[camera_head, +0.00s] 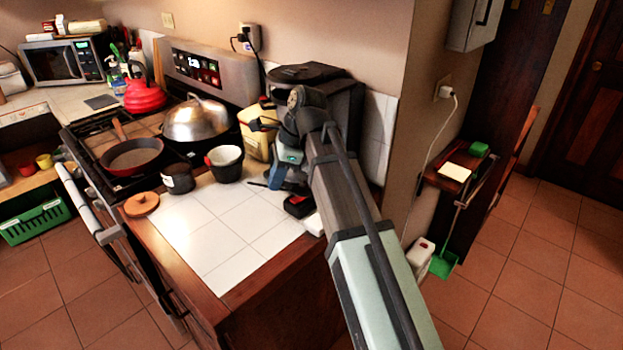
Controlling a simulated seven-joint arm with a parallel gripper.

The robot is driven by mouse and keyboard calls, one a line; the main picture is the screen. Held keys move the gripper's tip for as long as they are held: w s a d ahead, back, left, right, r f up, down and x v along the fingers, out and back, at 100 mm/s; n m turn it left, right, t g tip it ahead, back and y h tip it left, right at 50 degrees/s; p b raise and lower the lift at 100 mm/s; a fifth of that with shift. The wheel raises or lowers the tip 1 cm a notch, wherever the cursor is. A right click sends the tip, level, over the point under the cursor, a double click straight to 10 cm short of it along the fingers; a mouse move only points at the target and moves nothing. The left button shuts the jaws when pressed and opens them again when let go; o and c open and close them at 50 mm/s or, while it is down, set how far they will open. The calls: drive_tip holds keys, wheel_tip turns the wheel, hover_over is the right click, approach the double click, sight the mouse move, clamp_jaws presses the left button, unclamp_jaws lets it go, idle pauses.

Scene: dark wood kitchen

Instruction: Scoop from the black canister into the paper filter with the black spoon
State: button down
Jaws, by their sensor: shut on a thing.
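The black canister (178,179) stands open on the white tiled counter, left of the middle. The paper filter (222,155) shows as a white lining inside a dark cup-like holder (226,172), right of the canister. My gripper (269,184) is low over the counter, right of the holder and apart from it. It is shut on a thin dark thing, which looks like the black spoon (256,183); its tip points left toward the holder. The fingers are small and partly hidden by my wrist. The insides of canister and filter are too small to tell.
A round wooden lid (141,204) lies at the counter's left edge. A cream canister (256,133) and a large black appliance (345,105) stand behind my gripper. A small black-and-red object (298,205) lies to its right. The stove with a pan (134,158) is left. The front tiles are clear.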

drive_tip(key=s+a+r+y, duration=0.1)
drive_tip(key=s+a, duration=0.1)
drive_tip(key=a, duration=0.6)
drive_tip(key=s+a+r, duration=0.1)
drive_tip(key=s+a, duration=0.2)
drive_tip(key=a, duration=0.5)
drive_tip(key=w+a+r+m+y, duration=0.2)
drive_tip(key=w+a, duration=2)
drive_tip(key=w, duration=0.4)
drive_tip(key=shift+d+f, duration=0.6)
drive_tip(key=shift+f, duration=3.1)
wheel_tip(320, 180, up, 6)
drive_tip(key=a+h, duration=0.2)
drive_tip(key=h, duration=0.1)
drive_tip(key=shift+r+t, duration=0.25)
drive_tip(key=shift+t, duration=0.15)
drive_tip(key=shift+a, duration=0.1)
